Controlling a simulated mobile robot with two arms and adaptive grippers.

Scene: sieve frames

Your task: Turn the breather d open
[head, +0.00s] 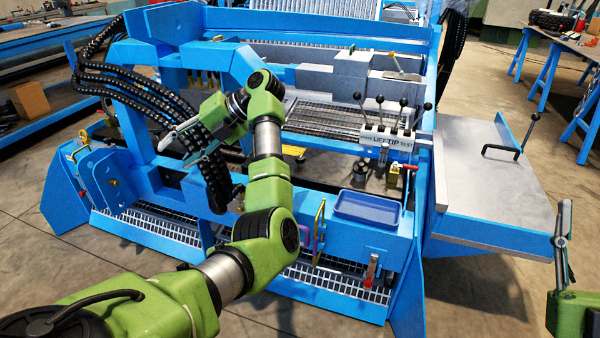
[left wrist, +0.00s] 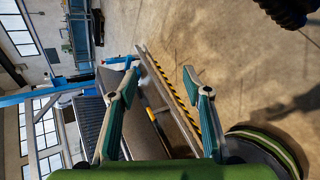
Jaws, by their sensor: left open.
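I cannot tell which part is breather d; no label for it is readable. Brass-coloured fittings show on the blue machine (head: 370,238), such as one on the left bracket (head: 100,170). My left gripper (head: 173,153) is open and empty, in front of the machine's blue arch beside the black hoses. In the left wrist view its two teal-padded fingers (left wrist: 160,72) stand wide apart, with a yellow-and-black striped edge (left wrist: 175,95) beyond them. My right gripper (head: 563,225) is at the far right edge, seen edge-on, away from the machine.
Black hoses (head: 95,65) loop over the blue arch. A lever block (head: 390,140) marked LIFT, TIP, TEST, a blue tray (head: 368,207) and a red-handled lever (head: 371,268) are right of my left arm. A grey side table (head: 490,190) juts out right. Open floor lies in front.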

